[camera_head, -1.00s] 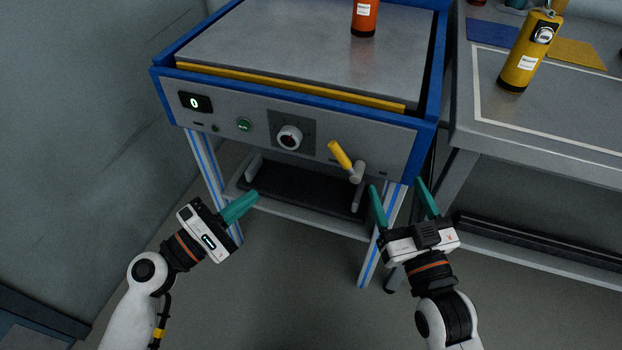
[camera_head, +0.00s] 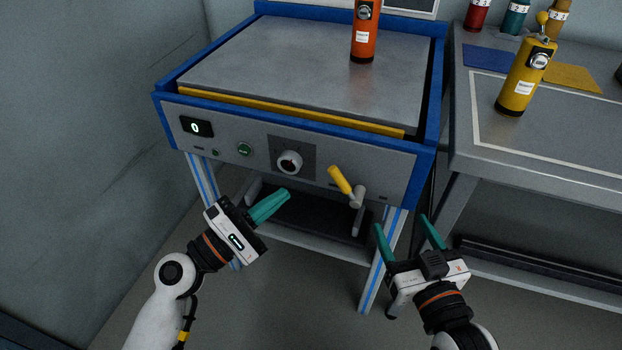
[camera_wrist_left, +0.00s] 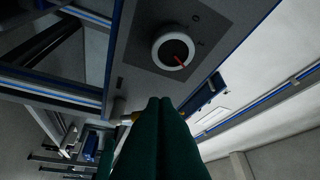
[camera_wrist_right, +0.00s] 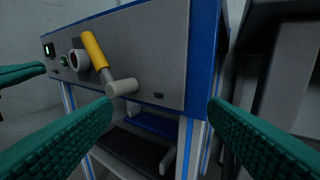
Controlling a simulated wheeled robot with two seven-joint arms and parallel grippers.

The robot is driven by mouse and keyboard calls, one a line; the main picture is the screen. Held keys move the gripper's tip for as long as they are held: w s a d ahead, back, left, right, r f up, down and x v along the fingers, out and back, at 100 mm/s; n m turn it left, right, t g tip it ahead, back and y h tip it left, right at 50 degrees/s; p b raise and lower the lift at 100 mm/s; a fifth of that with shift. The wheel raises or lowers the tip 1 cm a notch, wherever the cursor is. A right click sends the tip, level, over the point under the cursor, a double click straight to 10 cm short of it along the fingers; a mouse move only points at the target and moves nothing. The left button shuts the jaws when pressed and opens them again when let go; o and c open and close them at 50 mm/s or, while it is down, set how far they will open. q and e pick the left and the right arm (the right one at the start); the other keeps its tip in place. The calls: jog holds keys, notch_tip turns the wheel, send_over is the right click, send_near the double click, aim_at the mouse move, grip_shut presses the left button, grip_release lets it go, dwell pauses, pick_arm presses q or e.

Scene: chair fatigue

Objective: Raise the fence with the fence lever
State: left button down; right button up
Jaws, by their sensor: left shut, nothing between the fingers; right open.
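The fence lever (camera_head: 340,180) has a yellow handle on a grey pivot at the right of the machine's front panel, its handle tilted up and left. It also shows in the right wrist view (camera_wrist_right: 96,52). The fence, seemingly the yellow strip (camera_head: 290,110) along the front edge of the machine's top plate, sits low. My left gripper (camera_head: 284,196) is shut and empty, below the dial and left of the lever. My right gripper (camera_head: 406,228) is open and empty, below and right of the lever, apart from it.
The panel also carries a dial (camera_head: 289,161), a green button (camera_head: 244,149) and a display (camera_head: 196,126) reading 0. An orange cylinder (camera_head: 364,35) stands on the top plate. A side table (camera_head: 560,160) at right holds a yellow cylinder (camera_head: 525,78). Floor in front is clear.

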aim_at(343, 184)
pick_arm(q)
jog(key=w+d+r+p, duration=0.1)
jog(key=d+r, duration=0.1)
jog(key=d, duration=0.4)
jog(key=shift+w+d+r+p, duration=0.2)
jog(key=shift+w+p, duration=0.1)
jog(key=shift+w, duration=0.1)
pick_arm(e)
jog(key=s+d+f+g+h, duration=0.1)
jog(key=s+d+f+g, duration=0.1)
jog(key=f+g, duration=0.3)
jog(key=shift+s+f+h, duration=0.4)
jog(key=shift+s+f, duration=0.2)
jog(key=shift+f, duration=0.3)
